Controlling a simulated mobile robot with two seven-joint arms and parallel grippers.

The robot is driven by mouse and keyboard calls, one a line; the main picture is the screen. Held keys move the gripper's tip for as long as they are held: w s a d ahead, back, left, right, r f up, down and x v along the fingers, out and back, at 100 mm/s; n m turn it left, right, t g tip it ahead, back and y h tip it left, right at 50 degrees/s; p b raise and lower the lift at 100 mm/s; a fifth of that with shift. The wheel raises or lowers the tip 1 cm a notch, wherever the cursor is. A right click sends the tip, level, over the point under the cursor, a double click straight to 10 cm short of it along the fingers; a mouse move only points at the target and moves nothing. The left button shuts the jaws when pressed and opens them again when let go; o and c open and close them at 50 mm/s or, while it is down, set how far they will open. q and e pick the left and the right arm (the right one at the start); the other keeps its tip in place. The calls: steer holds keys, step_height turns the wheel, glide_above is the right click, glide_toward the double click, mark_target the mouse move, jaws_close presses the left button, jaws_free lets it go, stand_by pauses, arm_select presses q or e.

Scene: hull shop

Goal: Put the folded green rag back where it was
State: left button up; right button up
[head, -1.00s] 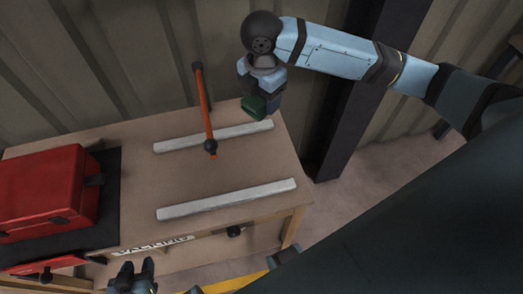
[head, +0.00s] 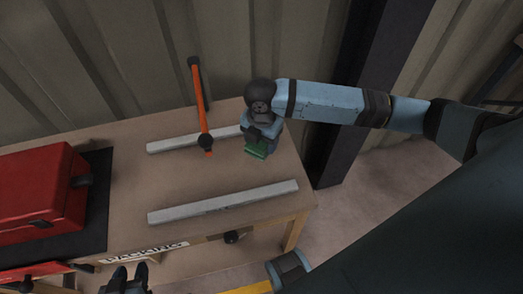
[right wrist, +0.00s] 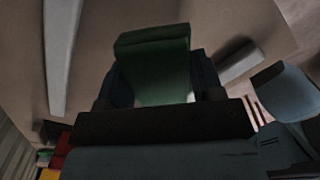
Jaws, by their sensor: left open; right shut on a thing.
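The folded green rag (head: 256,151) is in my right gripper (head: 258,143), over the right part of the workbench. In the head view it is just in front of the right end of the far pale strip (head: 190,139). I cannot tell whether it touches the bench top. In the right wrist view the rag (right wrist: 152,62) stands out between the dark fingers, and their tips are partly hidden behind it. My left gripper (head: 128,271) is open and empty at the lower left, in front of the bench.
The workbench (head: 170,178) also bears a near pale strip (head: 225,202), an orange-handled tool (head: 199,100) crossing the far strip, and a red toolbox (head: 35,200) on a black mat (head: 95,200). A label (head: 143,252) is on its front edge. The bench between the strips is mostly clear.

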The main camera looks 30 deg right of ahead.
mark_target(262, 151)
step_height(262, 151, down, 4)
steer(key=shift+f+b, duration=0.1)
steer(key=shift+b, duration=0.45)
steer(key=shift+f, duration=0.15)
arm_select(q)
steer(key=shift+d, duration=0.1)
arm_select(e)
steer(key=o, duration=0.8)
steer(key=shift+f, duration=0.1)
steer(key=shift+o, duration=0.4)
arm_select(q)
steer(key=p, duration=0.3)
steer(key=shift+s+a, duration=0.2)
steer(key=shift+a, duration=0.05)
arm_select(e)
step_height(262, 151, up, 12)
steer(key=shift+r, duration=0.2)
